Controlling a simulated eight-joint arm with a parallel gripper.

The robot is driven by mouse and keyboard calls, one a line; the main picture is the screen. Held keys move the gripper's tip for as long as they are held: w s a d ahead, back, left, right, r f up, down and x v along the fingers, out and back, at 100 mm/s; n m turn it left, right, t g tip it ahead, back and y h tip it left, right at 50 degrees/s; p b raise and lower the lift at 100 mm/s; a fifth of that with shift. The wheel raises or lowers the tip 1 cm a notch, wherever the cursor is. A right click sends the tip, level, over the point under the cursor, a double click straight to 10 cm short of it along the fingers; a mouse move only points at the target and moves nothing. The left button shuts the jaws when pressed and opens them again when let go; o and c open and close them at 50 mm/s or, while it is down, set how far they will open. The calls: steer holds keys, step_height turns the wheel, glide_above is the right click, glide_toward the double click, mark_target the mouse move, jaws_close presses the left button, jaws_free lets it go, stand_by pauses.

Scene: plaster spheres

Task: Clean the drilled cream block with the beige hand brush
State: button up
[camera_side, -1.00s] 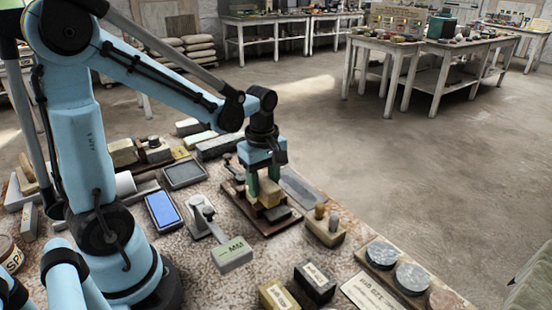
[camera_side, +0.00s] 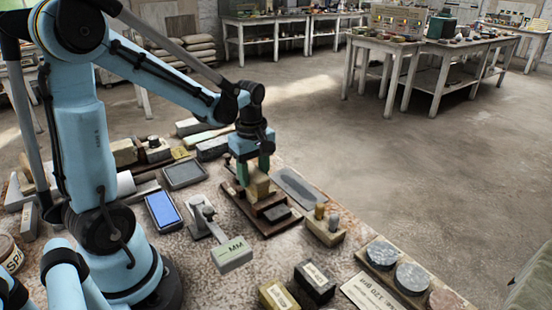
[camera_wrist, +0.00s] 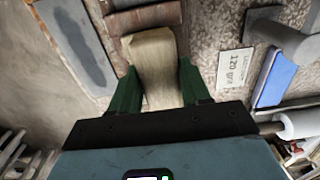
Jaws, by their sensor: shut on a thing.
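My gripper (camera_side: 252,168) is shut on a beige, block-shaped piece, which I take for the hand brush (camera_side: 258,187). In the wrist view the brush (camera_wrist: 155,62) stands between the green fingertips of my gripper (camera_wrist: 158,88). It is over a dark brown wooden stand (camera_side: 236,201) with a reddish-brown bar and a small grey block (camera_side: 277,213). I cannot make out the drilled cream block for certain; the brush and fingers hide part of the stand. Whether the brush touches anything below cannot be told.
Round discs (camera_side: 411,277) sit near the front edge.

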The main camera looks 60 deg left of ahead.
mark_target(264, 181)
steer(key=shift+d, duration=0.1)
steer(key=shift+d, duration=2.15)
steer(key=shift+a+r, duration=0.35)
steer(key=shift+a, duration=0.25)
steer(key=shift+a+r, duration=0.35)
steer(key=shift+a, duration=0.2)
steer(key=shift+r, duration=1.25)
